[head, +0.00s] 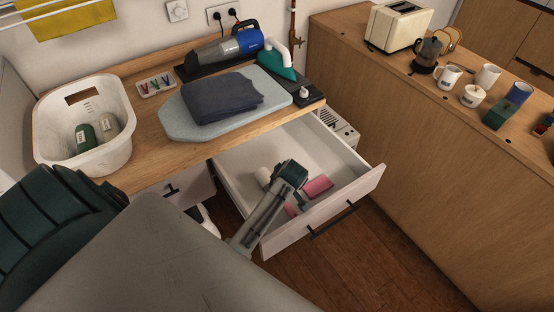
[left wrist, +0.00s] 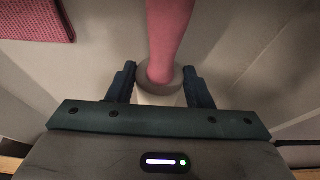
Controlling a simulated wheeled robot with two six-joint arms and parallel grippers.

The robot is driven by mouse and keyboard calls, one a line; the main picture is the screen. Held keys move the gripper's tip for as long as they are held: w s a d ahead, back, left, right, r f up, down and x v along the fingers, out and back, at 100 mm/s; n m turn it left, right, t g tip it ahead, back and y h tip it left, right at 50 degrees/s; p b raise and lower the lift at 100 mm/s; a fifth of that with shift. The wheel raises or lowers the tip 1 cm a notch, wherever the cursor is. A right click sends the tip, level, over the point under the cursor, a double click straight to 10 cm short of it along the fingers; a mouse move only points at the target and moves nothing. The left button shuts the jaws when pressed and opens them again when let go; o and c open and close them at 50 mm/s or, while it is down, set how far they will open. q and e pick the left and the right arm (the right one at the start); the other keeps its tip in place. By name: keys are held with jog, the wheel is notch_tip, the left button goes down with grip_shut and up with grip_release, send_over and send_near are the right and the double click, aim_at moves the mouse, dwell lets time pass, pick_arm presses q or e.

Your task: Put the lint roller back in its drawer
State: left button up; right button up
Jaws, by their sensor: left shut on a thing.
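The lint roller has a pink handle (left wrist: 168,35) and a pale roll (left wrist: 160,92). In the left wrist view the roll is between the two fingers of my left gripper (left wrist: 159,84), which is shut on it. The handle points away, up the picture. In the head view my left gripper (head: 288,182) is down inside the open drawer (head: 235,165). Parts of the lint roller show beside it, and the rest is hidden behind my arm. I cannot tell whether the roller touches the drawer floor. My right gripper is not in view.
A pink patterned item (head: 318,186) lies in the drawer, right of my gripper. The drawer front (head: 330,210) stands out over the wooden floor. Above are the counter with a laundry basket (head: 115,150), an ironing board (head: 180,125) with folded dark cloth, and a handheld vacuum (head: 225,48).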

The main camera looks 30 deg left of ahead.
pick_arm(q)
jog(key=o, duration=1)
jog(key=shift+f, duration=0.1)
jog(key=shift+o, duration=0.2)
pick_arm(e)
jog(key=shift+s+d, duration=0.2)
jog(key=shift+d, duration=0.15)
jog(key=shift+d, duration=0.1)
pick_arm(q)
jog(key=b+v, duration=0.2)
jog(key=v, duration=1)
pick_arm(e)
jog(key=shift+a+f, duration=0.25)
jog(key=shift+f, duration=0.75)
